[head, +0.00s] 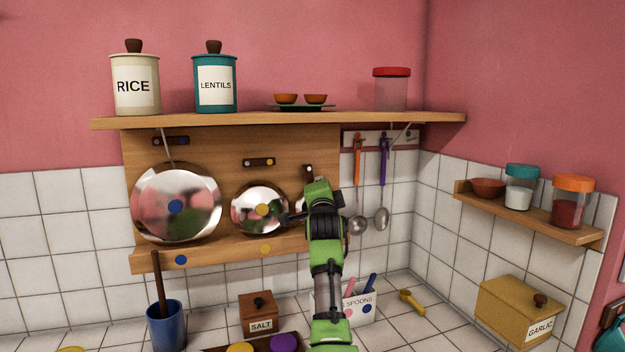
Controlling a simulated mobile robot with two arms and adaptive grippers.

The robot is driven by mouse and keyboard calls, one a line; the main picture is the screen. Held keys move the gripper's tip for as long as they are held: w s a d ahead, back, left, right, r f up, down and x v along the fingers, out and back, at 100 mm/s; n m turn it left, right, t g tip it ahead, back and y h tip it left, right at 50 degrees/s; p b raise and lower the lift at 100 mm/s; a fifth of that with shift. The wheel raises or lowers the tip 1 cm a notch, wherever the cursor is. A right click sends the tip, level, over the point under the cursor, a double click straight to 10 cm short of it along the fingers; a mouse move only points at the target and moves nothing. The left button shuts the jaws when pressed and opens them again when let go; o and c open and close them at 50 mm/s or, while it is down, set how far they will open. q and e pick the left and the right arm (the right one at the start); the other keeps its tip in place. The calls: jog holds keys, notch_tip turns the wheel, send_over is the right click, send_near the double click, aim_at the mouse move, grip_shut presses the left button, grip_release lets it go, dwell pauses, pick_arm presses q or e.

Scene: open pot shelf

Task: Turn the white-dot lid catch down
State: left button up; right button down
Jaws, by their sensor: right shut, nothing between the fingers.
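A small dark catch (308,171) with a pale spot shows on the wooden back board, just above my right gripper. It looks closer to upright than level, and its lower end is hidden. My right gripper (287,218) is shut and empty, its tips pointing left beside the yellow-dot lid (258,211). A sliver of a third silver lid (299,204) shows behind the gripper; the rest is covered. I cannot tell whether the gripper touches a lid. The yellow-dot catch (258,162) and blue-dot catch (171,141) lie about level. My left gripper is not in view.
The blue-dot lid (176,203) leans at the left on the lower ledge (215,253). An upper shelf (270,119) overhangs the board, bearing canisters and small bowls. Ladles (358,225) hang close on the right. A salt box (259,313) and spoons box (362,309) stand below.

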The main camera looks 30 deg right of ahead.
jog(key=shift+a+m, duration=0.1)
jog(key=shift+m, duration=0.4)
jog(key=shift+w+f+m+g+p, duration=0.1)
jog(key=shift+f+m+g+p, duration=0.2)
jog(key=shift+m+g, duration=0.3)
jog(key=shift+a+f, duration=0.1)
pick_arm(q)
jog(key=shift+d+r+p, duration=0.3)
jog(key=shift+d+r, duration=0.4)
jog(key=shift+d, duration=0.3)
pick_arm(e)
jog(key=shift+a+f, duration=0.1)
jog(key=shift+a, duration=0.05)
